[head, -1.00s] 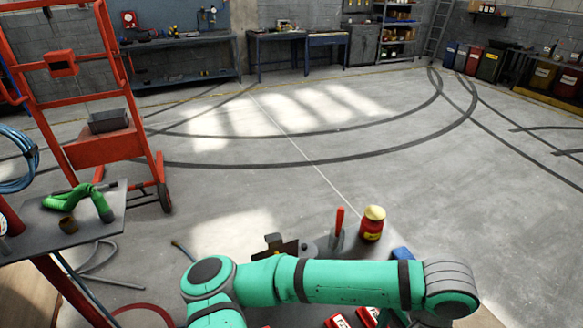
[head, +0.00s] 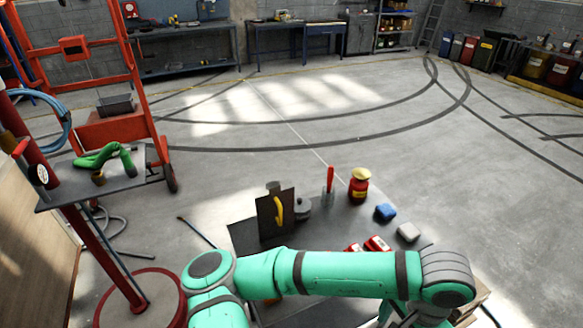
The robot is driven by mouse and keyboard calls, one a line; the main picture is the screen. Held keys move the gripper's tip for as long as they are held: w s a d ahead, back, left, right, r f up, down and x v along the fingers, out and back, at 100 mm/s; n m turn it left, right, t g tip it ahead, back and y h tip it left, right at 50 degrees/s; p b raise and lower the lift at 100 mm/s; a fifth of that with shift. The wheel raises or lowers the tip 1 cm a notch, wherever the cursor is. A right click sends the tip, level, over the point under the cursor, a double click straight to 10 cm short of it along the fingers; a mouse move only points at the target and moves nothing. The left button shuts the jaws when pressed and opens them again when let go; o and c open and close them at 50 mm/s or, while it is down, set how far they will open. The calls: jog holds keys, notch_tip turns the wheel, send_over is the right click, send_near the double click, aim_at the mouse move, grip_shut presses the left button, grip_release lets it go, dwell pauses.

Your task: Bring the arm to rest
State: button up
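My green arm (head: 345,272) reaches from the bottom left across the lower middle of the head view and bends down at a grey-capped joint on the right. My gripper is not in view; the arm and the lower picture edge hide what lies past that joint. The arm passes in front of a dark grey worktop (head: 243,236).
A red stand with a tray (head: 130,184) is left. Open floor lies beyond.

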jog(key=s+d+r+g+h, duration=0.1)
jog(key=d+r+h, duration=0.15)
jog(key=d, duration=0.35)
jog(key=s+d+r+h, duration=0.1)
jog(key=d+r+h, duration=0.1)
jog(key=d+h, duration=0.25)
jog(key=s+d+r+g+h, duration=0.1)
jog(key=s+d+r+h, duration=0.1)
jog(key=d, duration=0.4)
jog(key=w+d+r+n+t+h, duration=0.2)
jog(key=w+r+n+t+h, duration=0.4)
jog(key=w+r+h, duration=0.15)
jog(key=w+a+f+n+t+y, duration=0.3)
jog(key=a+f+n+t, duration=0.3)
jog(key=a, duration=0.3)
jog(key=w+a+f+n+t+y, duration=0.2)
jog(key=a+f+n+t+y, duration=0.3)
jog(key=a, duration=0.3)
jog(key=s+a+f+y, duration=0.3)
jog(key=s+a+f, duration=0.3)
jog(key=a, duration=0.3)
jog(key=s+a+f+y, duration=0.4)
jog(key=s+a+f, duration=0.1)
jog(key=a+f, duration=0.25)
jog(key=s+a+m+y, duration=0.2)
jog(key=s+a+m, duration=0.1)
jog(key=s+a, duration=0.6)
jog(key=v, duration=0.3)
jog(key=shift+s+a, duration=0.15)
jog(key=shift+a, duration=0.1)
